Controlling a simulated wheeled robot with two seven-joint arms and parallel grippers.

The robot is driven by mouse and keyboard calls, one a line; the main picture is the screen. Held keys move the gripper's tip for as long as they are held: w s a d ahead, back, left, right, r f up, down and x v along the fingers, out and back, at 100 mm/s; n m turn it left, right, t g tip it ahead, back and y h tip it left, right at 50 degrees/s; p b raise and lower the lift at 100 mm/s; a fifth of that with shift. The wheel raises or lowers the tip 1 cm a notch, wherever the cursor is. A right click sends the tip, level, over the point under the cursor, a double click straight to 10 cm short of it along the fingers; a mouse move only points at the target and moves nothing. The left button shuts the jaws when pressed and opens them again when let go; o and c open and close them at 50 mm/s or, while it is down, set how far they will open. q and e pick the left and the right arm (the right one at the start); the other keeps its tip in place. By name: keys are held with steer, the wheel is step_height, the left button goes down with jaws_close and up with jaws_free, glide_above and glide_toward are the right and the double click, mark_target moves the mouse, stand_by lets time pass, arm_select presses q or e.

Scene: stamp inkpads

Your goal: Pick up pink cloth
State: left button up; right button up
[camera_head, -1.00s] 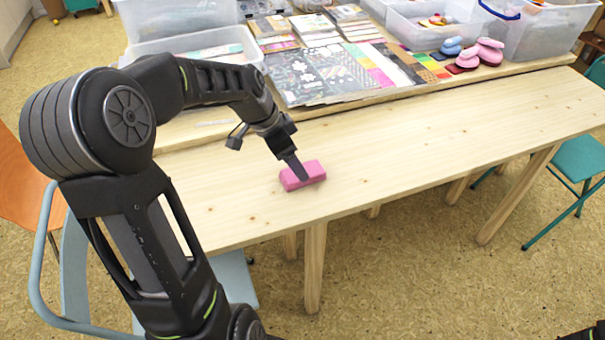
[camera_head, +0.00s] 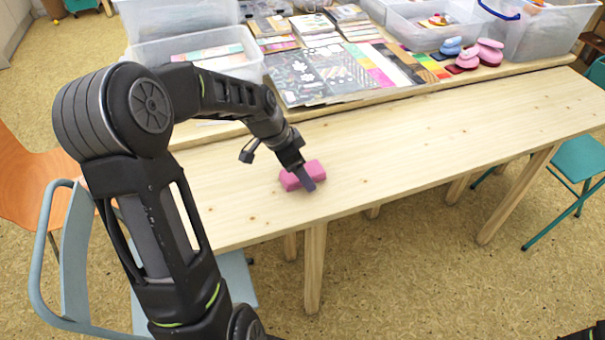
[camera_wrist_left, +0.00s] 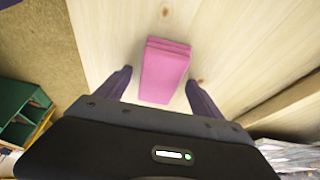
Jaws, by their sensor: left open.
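The pink cloth (camera_head: 291,181) is a folded block lying on the near wooden table (camera_head: 430,150). In the left wrist view the pink cloth (camera_wrist_left: 165,72) lies between my open fingers, reaching out past their tips. My left gripper (camera_head: 307,182) is open at the cloth, and one finger hides part of it in the head view. The left wrist view shows both fingers of the left gripper (camera_wrist_left: 160,82) spread on either side of the cloth, with a gap on each side. I cannot tell how high the fingertips are above the table. My right gripper is not in view.
Clear plastic bins (camera_head: 205,52), paper sheets (camera_head: 320,75) and stamps with inkpads (camera_head: 487,52) stand on the table behind. The near table is clear to the right of the cloth. An orange chair (camera_head: 30,175) and a teal chair (camera_head: 580,160) stand at the sides.

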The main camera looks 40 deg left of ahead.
arm_select(q)
steer(key=shift+c, duration=0.5)
steer(key=c, duration=1.4)
